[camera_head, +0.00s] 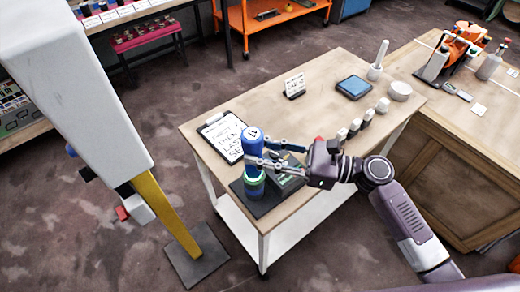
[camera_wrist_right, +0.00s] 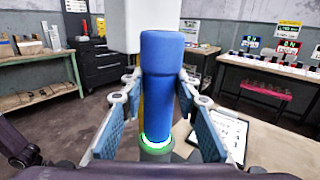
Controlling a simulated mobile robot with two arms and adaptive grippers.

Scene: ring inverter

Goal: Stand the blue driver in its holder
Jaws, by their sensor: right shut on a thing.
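The blue driver (camera_head: 252,148) is an upright blue cylinder with a pale marked cap, over the near left corner of the wooden table. In the right wrist view the blue driver (camera_wrist_right: 163,85) fills the middle. My right gripper (camera_head: 264,152) is shut on it, one finger on each side. The holder (camera_head: 254,186) has a green ring at the driver's lower end; the ring (camera_wrist_right: 156,143) glows green in the wrist view. I cannot tell how deep the driver sits in it. My left gripper is not in view.
A clipboard (camera_head: 224,136) lies just behind the driver. A dark base (camera_head: 262,206) lies under the holder. Farther back are a small sign (camera_head: 294,86), a blue pad (camera_head: 354,87) and a mortar with pestle (camera_head: 377,68). Several small pale blocks line the right edge.

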